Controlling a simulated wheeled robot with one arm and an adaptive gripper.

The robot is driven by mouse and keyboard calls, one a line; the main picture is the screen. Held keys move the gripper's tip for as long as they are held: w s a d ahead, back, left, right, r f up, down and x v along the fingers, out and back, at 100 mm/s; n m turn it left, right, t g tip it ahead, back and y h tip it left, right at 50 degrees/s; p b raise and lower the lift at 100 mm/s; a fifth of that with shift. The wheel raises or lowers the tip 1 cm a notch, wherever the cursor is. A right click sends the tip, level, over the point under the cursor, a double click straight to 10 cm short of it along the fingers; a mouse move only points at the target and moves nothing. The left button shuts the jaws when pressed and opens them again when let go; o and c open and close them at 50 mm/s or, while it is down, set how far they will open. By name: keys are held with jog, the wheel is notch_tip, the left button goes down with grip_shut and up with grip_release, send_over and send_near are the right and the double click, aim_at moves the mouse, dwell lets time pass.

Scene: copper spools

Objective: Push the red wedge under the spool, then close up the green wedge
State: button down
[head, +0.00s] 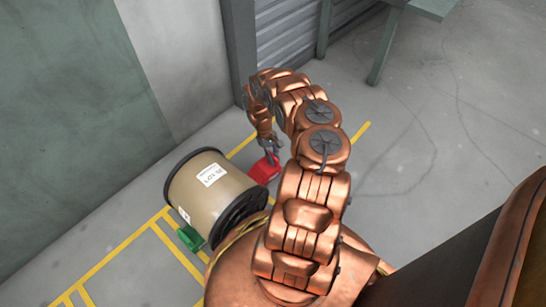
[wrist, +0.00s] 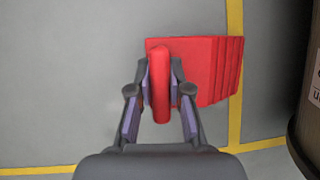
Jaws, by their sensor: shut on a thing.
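The spool (head: 205,190) is a tan cylinder with dark rims and a white label, lying on its side on the floor. Its edge shows at the right of the wrist view (wrist: 311,105). The red wedge (head: 263,170) is on the floor at the spool's upper right; in the wrist view the wedge (wrist: 215,68) has its ribbed end toward the spool, with a gap of floor between. My gripper (wrist: 160,92) is shut on the wedge's upright red handle; it also shows in the head view (head: 271,150). The green wedge (head: 190,237) is at the spool's lower left, close to or touching it.
Yellow floor lines (head: 125,245) run around the spool. A wall (head: 70,110) and a grey shutter (head: 285,40) stand behind. A green-grey table (head: 430,8) is at the top right. The floor at right (head: 440,110) is clear.

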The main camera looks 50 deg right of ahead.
jog(key=shift+f, duration=0.3)
dwell(0.6)
jog(key=c, duration=1)
grip_release()
jog(key=v, duration=1.2)
